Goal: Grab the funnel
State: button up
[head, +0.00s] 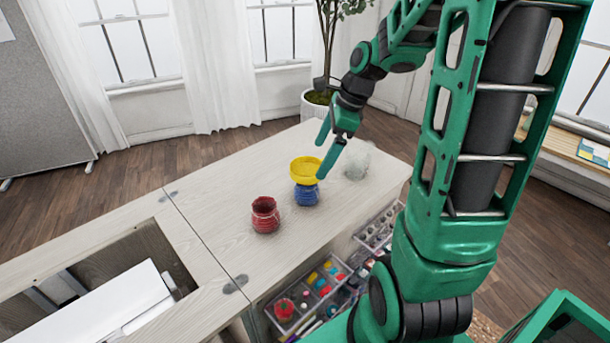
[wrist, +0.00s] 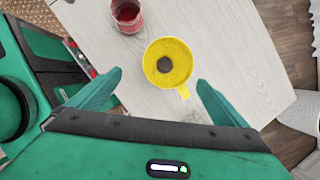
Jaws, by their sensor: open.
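The yellow funnel (head: 305,169) sits wide side up on top of a blue jar (head: 307,194) on the pale wooden cabinet top. In the wrist view the funnel (wrist: 167,63) shows from above, with a dark centre hole and a small tab on its rim at the lower right. My gripper (head: 328,153) is open and empty, above and just right of the funnel in the head view. In the wrist view its fingers (wrist: 155,88) stand apart on the left and right, with the funnel a little beyond the line between them. The blue jar is hidden there.
A red jar (head: 265,215) stands left of the funnel; it also shows in the wrist view (wrist: 127,14). A clear, see-through object (head: 357,163) stands to the right. Open drawers with sewing supplies (head: 312,290) lie below the front edge. The left tabletop has an opening.

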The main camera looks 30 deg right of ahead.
aim_at(311, 175)
jog(key=shift+w+a+f+m, duration=0.1)
jog(key=shift+w+f+m, duration=0.15)
jog(key=shift+w+m, duration=0.4)
jog(key=shift+y, duration=0.3)
jog(key=x, duration=0.7)
jog(key=w+x, duration=0.1)
jog(key=x, duration=0.2)
jog(key=shift+a+f, duration=0.1)
jog(key=shift+f, duration=0.1)
jog(key=shift+c, duration=0.2)
jog(key=c, duration=1.1)
